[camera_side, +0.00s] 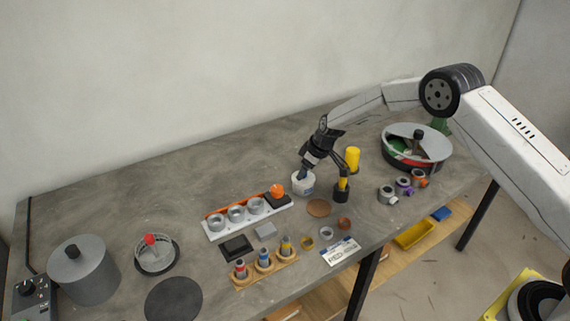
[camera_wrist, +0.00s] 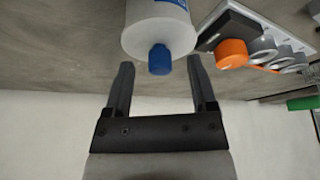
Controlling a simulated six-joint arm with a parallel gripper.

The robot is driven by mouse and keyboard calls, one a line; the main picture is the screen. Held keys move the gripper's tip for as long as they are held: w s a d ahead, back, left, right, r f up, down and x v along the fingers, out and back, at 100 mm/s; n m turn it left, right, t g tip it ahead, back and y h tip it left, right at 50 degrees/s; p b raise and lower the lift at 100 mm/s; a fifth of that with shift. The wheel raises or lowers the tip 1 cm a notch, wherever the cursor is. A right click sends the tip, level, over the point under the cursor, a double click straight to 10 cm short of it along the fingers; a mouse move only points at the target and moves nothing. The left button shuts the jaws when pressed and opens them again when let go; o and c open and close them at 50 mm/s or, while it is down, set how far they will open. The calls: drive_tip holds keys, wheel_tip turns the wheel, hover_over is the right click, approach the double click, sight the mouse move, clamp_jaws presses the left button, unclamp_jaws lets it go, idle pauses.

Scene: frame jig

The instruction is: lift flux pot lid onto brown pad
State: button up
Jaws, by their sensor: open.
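The flux pot (camera_side: 303,186) is a small white tub standing on the grey bench. In the wrist view the white pot (camera_wrist: 158,28) carries a blue knob (camera_wrist: 159,60) that belongs to its lid. My gripper (camera_side: 304,175) is right over the pot. In the wrist view my gripper (camera_wrist: 161,64) is open, with one finger on each side of the blue knob and a gap on both sides. The lid is on the pot. The brown pad (camera_side: 319,208) is a bare round disc, in front and to the right of the pot.
A yellow-handled tool (camera_side: 352,160) stands in a black holder close to the right of my gripper. A white rack (camera_side: 246,217) with several grey rings and an orange knob (camera_side: 277,190) lies close to the left. Small rings and a white label card (camera_side: 341,251) lie in front of the pad.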

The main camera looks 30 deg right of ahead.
drive_tip(key=shift+w+a+f, duration=0.1)
drive_tip(key=shift+w+f, duration=0.05)
drive_tip(key=shift+f, duration=0.25)
clamp_jaws()
